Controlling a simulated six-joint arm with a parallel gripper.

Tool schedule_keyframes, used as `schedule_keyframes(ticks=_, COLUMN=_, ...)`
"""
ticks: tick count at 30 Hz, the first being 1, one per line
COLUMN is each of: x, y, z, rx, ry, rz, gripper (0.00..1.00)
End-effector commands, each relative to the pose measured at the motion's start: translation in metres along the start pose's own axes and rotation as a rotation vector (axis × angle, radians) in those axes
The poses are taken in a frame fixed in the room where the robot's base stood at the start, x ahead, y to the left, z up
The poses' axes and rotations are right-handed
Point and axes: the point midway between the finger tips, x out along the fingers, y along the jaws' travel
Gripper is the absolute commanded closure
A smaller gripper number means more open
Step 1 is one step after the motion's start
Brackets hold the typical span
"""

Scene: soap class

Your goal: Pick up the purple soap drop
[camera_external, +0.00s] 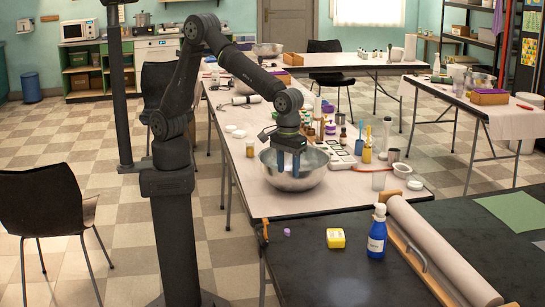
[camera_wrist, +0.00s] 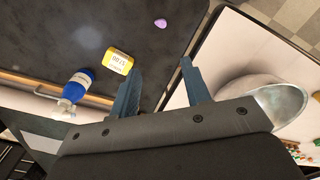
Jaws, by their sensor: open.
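The purple soap drop (camera_external: 287,232) is a small rounded piece on the black table, near its back left edge. It also shows in the wrist view (camera_wrist: 160,23) at the top, beyond my fingertips. My gripper (camera_external: 288,163) is open and points down in front of or over the large metal bowl on the white table, behind the drop and well above the black table. In the wrist view my two blue-grey fingers (camera_wrist: 161,66) are apart with nothing between them.
A yellow block (camera_external: 335,238) lies right of the drop. A blue bottle (camera_external: 377,232) with a white pump stands further right, beside a paper roll (camera_external: 440,250). The metal bowl (camera_external: 310,178) and several bottles crowd the white table. The front of the black table (camera_external: 340,285) is clear.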

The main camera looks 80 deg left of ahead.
Motion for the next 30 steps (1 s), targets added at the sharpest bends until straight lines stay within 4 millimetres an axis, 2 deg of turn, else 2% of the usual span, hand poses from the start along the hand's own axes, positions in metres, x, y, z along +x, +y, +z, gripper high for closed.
schedule_keyframes(ticks=24, x=0.034, y=-0.002, z=0.003, rx=1.725, ry=0.019, rz=-0.005, gripper=0.57)
schedule_keyframes(ticks=30, x=0.04, y=-0.002, z=0.004, rx=2.035, ry=0.022, rz=-0.009, gripper=0.57)
